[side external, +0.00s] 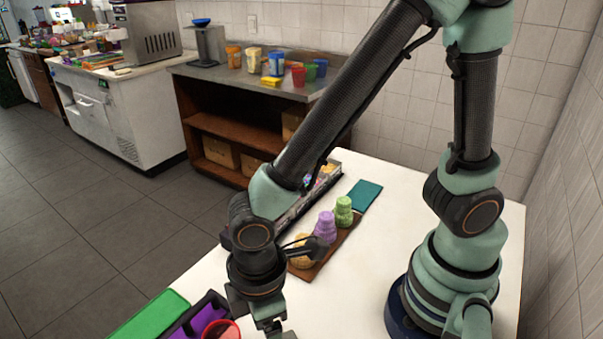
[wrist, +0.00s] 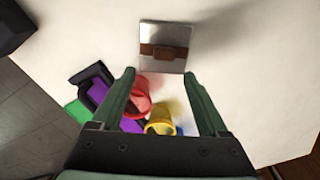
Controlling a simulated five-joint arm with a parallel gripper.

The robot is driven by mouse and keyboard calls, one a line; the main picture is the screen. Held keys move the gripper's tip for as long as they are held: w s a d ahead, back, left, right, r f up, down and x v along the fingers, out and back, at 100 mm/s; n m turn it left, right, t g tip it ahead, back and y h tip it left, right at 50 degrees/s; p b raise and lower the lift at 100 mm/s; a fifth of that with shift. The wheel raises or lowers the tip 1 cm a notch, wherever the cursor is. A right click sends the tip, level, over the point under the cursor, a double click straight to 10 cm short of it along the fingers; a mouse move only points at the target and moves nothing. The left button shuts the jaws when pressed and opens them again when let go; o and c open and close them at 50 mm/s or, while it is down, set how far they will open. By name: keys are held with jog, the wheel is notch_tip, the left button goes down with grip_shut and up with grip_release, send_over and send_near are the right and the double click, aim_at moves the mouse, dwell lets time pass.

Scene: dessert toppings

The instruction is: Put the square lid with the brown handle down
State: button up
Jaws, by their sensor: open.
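The square lid (wrist: 151,31) is silvery with a brown handle (wrist: 165,51) across its middle. In the wrist view it appears to lie flat on the white table, just beyond my fingertips. My gripper (wrist: 159,76) is open, with its two green fingers spread about as wide as the lid and nothing between the tips. In the side external view my gripper (side external: 272,328) is at the bottom edge, low over the table. The lid is not visible there.
A red cup (wrist: 140,96), a yellow cup (wrist: 160,122) and a purple and black item (wrist: 97,91) stand beside my fingers. A green board (side external: 148,315) lies at the left. White table (side external: 385,190) is clear between.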

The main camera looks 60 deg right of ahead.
jog(key=f, duration=0.3)
jog(key=shift+s+d+f, duration=0.1)
jog(key=shift+s+f, duration=0.3)
jog(key=shift+f, duration=0.75)
grip_shut()
